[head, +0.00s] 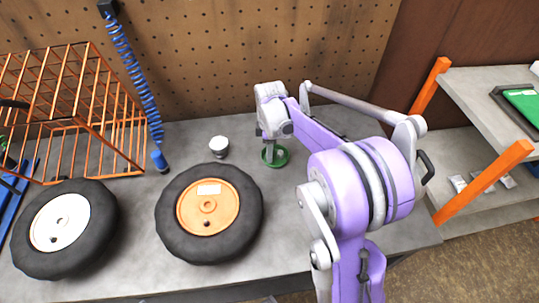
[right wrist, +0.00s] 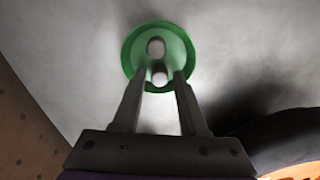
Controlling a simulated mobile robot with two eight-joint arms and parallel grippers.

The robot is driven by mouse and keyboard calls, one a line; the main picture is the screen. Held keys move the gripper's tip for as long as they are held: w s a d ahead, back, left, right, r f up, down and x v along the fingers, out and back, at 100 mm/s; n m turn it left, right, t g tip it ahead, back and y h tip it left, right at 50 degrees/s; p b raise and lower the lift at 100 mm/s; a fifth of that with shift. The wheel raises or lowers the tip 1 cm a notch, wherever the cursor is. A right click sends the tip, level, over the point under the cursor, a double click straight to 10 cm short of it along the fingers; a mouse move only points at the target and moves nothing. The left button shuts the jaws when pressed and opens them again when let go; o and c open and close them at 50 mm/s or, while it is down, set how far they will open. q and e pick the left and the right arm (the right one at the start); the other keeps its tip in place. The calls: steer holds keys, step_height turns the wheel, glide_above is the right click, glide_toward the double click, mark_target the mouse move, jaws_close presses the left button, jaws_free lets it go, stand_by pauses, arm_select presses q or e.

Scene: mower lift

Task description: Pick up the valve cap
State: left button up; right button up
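A small round green dish (head: 281,161) sits on the grey workbench; it also shows in the right wrist view (right wrist: 133,47). Two small pale round pieces lie in it, which look like valve caps: a farther one (right wrist: 155,47) and a nearer one (right wrist: 159,73). My right gripper (head: 271,152) points down over the dish. In the right wrist view its fingers (right wrist: 160,80) stand apart, one on each side of the nearer cap, with small gaps visible. Whether the tips touch the dish I cannot tell. My left gripper is not in view.
A wheel with an orange hub (head: 208,207) lies left of the dish, and one with a white hub (head: 60,223) farther left. A small white-topped cup (head: 219,146), an orange wire rack (head: 75,105) and a blue coiled hose (head: 135,75) are behind. Shelves stand at right.

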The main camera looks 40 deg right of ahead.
jaws_close()
